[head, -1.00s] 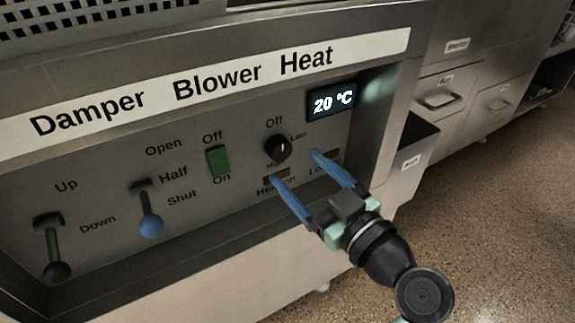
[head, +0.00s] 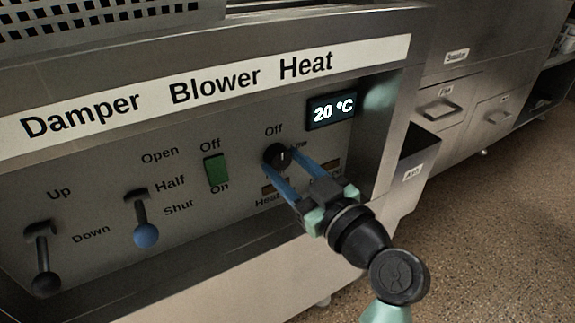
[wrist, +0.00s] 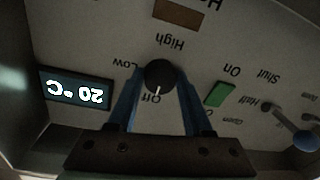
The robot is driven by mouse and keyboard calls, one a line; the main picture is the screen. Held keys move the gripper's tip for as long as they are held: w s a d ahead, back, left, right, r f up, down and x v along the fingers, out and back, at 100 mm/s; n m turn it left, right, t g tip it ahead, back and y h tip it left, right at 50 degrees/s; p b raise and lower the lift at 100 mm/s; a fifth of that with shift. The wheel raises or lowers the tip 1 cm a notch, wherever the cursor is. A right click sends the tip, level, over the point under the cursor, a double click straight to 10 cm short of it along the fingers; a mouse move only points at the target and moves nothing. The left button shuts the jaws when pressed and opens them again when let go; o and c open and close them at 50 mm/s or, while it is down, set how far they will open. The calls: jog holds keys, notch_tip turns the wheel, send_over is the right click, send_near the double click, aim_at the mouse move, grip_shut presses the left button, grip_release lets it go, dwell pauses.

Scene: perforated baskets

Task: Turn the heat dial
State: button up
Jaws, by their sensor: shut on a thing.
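The heat dial (head: 277,156) is a round black knob with a white pointer mark on the panel under the word Heat. Its pointer is toward the Off label, and the dial also shows in the wrist view (wrist: 159,75). The display (head: 332,110) beside it reads 20 °C, and it appears upside down in the wrist view (wrist: 76,90). My gripper (head: 285,165) has blue fingers, one on each side of the dial, shut on it. In the wrist view the fingers (wrist: 160,95) flank the knob. The Low and High labels are partly covered in the head view.
Left of the dial are a green blower switch (head: 215,169), a blue-tipped lever (head: 145,234) and a black-tipped lever (head: 45,281). The panel's metal frame juts out around the recessed controls. Drawers (head: 437,110) stand to the right above open floor.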

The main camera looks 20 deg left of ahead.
grip_shut()
jog(key=m+p, duration=0.3)
jog(key=shift+r+m, duration=0.1)
jog(key=shift+m, duration=0.3)
jog(key=m+p, duration=0.3)
jog(key=m, duration=0.1)
jog(key=shift+s+m, duration=0.15)
jog(key=shift+m, duration=0.25)
jog(key=m+p, duration=0.3)
jog(key=m, duration=0.1)
jog(key=shift+a+m+t, duration=0.1)
jog(key=shift+m+t, duration=0.2)
jog(key=shift+s+m+p, duration=0.1)
jog(key=shift+m+p, duration=1.95)
jog(key=shift+m, duration=0.65)
